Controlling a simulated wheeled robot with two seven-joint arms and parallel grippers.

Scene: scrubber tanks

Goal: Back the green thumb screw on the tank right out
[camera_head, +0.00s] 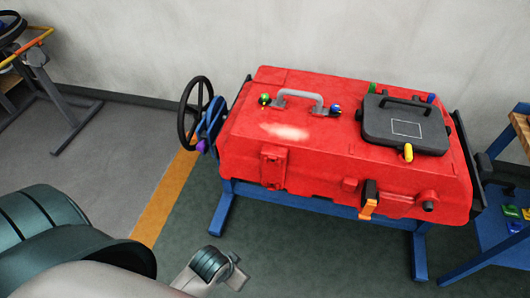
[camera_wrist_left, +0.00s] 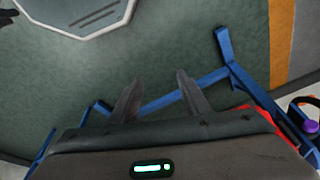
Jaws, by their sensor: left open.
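The red tank (camera_head: 330,165) lies on a blue stand. A green knob (camera_head: 265,99) sits on its top at the left end of the grey handle. Another green piece (camera_head: 373,88) shows behind the black lid's left corner. Both are small, and I cannot tell which is the thumb screw. My left gripper (camera_wrist_left: 157,82) is open and empty in the left wrist view, its fingers over the floor and blue stand frame. A strip of the red tank shows right of it. No green screw shows there. My right gripper is not in view.
A black handwheel (camera_head: 195,112) and a purple knob (camera_head: 201,146) stick out at the tank's left end. A black lid (camera_head: 404,124), blue knobs and a yellow knob (camera_head: 408,153) stand on top. An orange latch (camera_head: 368,208) is in front.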

